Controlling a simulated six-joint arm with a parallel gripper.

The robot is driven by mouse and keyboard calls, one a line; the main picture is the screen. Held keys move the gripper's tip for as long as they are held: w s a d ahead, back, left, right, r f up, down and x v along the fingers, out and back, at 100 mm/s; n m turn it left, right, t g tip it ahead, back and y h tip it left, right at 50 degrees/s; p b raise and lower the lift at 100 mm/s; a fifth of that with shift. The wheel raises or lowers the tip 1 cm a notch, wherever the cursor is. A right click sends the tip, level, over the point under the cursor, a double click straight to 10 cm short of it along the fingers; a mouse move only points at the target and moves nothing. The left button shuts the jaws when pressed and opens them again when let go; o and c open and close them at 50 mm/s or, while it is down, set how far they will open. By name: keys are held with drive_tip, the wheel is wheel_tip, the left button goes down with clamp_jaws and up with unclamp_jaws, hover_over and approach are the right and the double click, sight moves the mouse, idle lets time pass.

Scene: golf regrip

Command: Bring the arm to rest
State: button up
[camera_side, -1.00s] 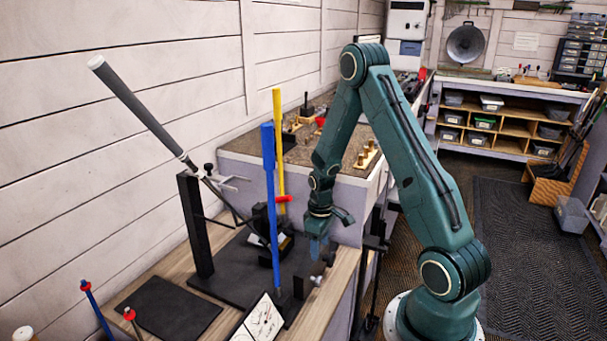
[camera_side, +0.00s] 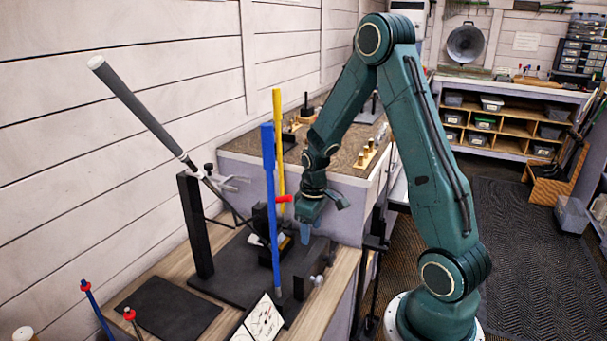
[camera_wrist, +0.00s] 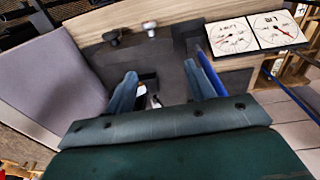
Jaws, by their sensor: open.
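My gripper (camera_side: 306,233) is in the middle of the side view, pointing down above the right part of the black base plate (camera_side: 225,282). In the wrist view my gripper (camera_wrist: 163,88) shows two blue fingers apart with nothing held between them. A golf club with a dark grey grip (camera_side: 135,107) slants up to the left, held at a black post (camera_side: 195,225). A blue upright piece (camera_side: 270,190) stands left of my gripper, apart from it in the side view. A yellow upright piece (camera_side: 278,140) stands behind it.
Two white dial gauges (camera_side: 257,318) lie at the bench's front; they also show in the wrist view (camera_wrist: 255,34). A black mat (camera_side: 168,309) lies at left. A raised grey bench (camera_side: 345,157) with small wooden blocks stands behind. Shelves with bins (camera_side: 500,125) are far right.

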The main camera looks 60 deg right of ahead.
drive_tip(key=s+a+r+t, duration=0.1)
drive_tip(key=s+a+r, duration=0.1)
drive_tip(key=a+r, duration=0.45)
drive_tip(key=s+a+r+t, duration=0.1)
drive_tip(key=a+r, duration=0.3)
drive_tip(key=r, duration=0.5)
drive_tip(key=s+a+r+t, duration=0.2)
drive_tip(key=s+a+r, duration=0.5)
drive_tip(key=s, duration=0.4)
drive_tip(key=shift+s+a+r+t+y, duration=0.3)
drive_tip(key=shift+s+a+t, duration=0.1)
drive_tip(key=shift+a, duration=0.2)
